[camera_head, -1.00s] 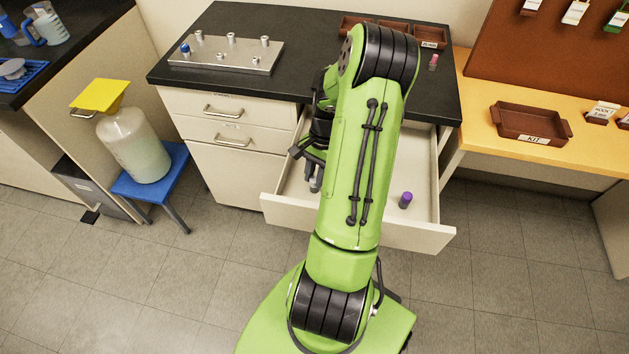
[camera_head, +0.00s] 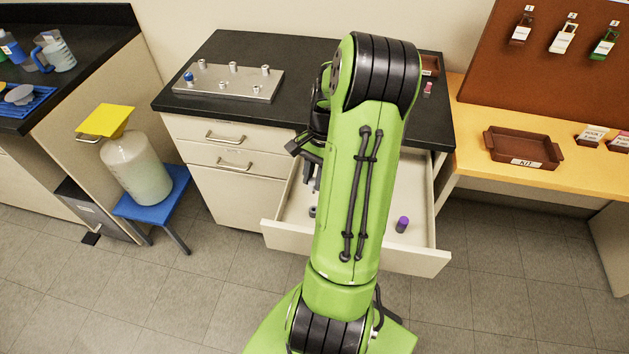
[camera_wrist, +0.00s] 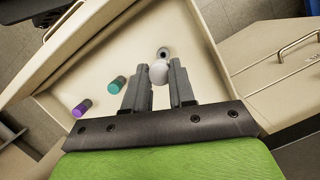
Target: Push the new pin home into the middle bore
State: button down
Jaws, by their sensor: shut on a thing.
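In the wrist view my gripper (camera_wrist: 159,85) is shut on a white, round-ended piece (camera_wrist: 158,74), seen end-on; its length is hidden. I cannot tell whether it is the new pin. In the head view my gripper (camera_head: 313,168) hangs over the open drawer, partly hidden by my arm. The metal plate (camera_head: 205,84) lies on the black bench top, up and left of my gripper. It carries several upright metal pieces, and a blue-topped one (camera_head: 189,77) stands at its left end. The middle bore is too small to make out clearly.
The open drawer (camera_head: 420,255) holds a purple-topped cylinder (camera_head: 402,224), a teal-topped one (camera_wrist: 117,85) and a grey one (camera_wrist: 163,53). A pink piece (camera_head: 427,88) stands on the bench's right side. A brown KIT tray (camera_head: 525,162) is at right. The bench between plate and arm is clear.

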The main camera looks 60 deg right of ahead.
jog(key=c, duration=1.6)
grip_release()
grip_shut()
